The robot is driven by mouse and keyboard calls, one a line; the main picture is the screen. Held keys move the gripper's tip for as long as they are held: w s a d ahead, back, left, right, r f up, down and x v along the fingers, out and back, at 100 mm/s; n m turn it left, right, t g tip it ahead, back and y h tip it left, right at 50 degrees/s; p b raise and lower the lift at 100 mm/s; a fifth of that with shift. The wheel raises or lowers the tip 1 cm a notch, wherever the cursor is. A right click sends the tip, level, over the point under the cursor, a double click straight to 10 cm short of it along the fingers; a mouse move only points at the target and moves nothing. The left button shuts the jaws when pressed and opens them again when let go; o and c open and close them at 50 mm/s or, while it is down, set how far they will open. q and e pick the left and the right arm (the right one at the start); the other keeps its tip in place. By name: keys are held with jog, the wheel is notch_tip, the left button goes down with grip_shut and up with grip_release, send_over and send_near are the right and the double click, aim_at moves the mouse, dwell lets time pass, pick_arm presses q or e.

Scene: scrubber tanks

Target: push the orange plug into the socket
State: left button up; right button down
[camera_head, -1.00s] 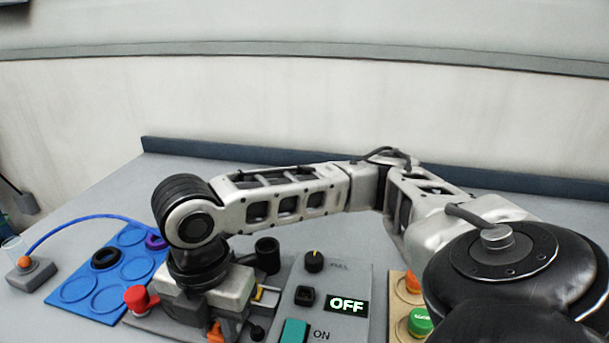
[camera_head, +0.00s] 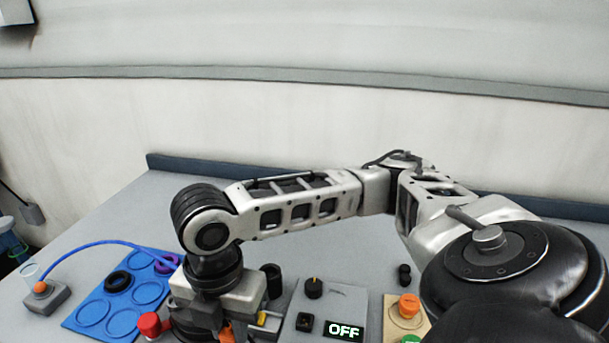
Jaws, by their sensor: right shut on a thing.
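My right gripper (camera_head: 226,330) points down over the panel at the lower middle of the head view. It is shut on the orange plug (camera_head: 227,333), of which only a small part shows at the bottom edge, below the gripper body. A blue cable (camera_head: 110,243) runs from a grey block at the left towards the gripper and passes behind it. My left gripper is not in view.
A red knob (camera_head: 149,324) stands just left of the gripper. A blue tray (camera_head: 95,318) with black and purple rings lies at the left. The panel has a black dial (camera_head: 313,287) and an OFF display (camera_head: 343,330). A wooden board (camera_head: 392,309) with an orange knob is at the right.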

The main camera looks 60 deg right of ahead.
jog(key=s+d, duration=0.4)
jog(key=d, duration=0.9)
jog(key=shift+f+b, duration=0.6)
jog(key=shift+f, duration=1.65)
jog(key=shift+p, duration=0.65)
jog(key=shift+f, duration=0.15)
